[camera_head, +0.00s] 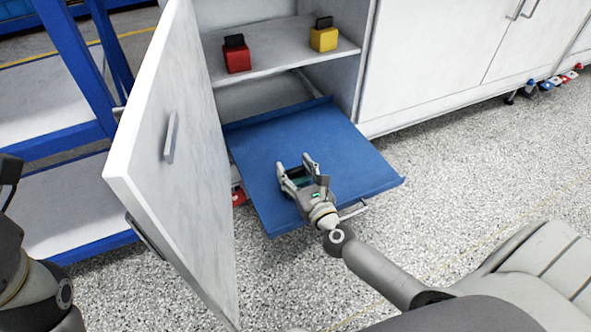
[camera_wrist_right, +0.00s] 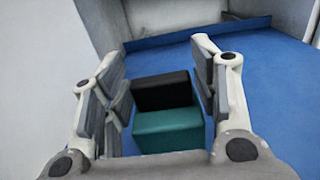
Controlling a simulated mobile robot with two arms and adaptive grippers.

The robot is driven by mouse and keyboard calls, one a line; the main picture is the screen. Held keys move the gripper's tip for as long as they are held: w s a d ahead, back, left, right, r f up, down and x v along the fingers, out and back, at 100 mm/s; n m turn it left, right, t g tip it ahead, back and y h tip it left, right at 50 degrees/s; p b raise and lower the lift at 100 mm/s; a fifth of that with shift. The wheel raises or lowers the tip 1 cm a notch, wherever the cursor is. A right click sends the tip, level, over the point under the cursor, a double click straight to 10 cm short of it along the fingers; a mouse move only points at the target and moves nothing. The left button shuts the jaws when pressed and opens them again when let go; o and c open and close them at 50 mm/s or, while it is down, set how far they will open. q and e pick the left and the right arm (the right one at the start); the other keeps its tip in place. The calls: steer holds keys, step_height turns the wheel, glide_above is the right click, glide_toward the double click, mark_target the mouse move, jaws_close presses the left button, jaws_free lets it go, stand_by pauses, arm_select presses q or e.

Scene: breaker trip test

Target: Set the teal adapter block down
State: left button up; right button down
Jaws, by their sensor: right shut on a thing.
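The teal adapter block (camera_wrist_right: 168,130), with a black part (camera_wrist_right: 162,90) on it, sits between the fingers of my right gripper (camera_head: 295,163) in the right wrist view. The gripper is shut on it, low over the blue pull-out tray (camera_head: 350,160). In the head view the fingers hide most of the block. I cannot tell whether the block touches the tray. My left gripper is not in view; only part of my left arm shows at the lower left.
A red block (camera_head: 237,58) and a yellow block (camera_head: 323,38) stand on the cabinet shelf (camera_head: 283,50) above the tray. The open white door (camera_head: 165,190) stands left of the tray. A blue-framed rack (camera_head: 75,65) is farther left. The tray's right part is bare.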

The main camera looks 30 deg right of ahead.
steer(key=c, duration=0.5)
jaws_free()
steer(key=shift+c, duration=0.2)
steer(key=shift+r, duration=0.1)
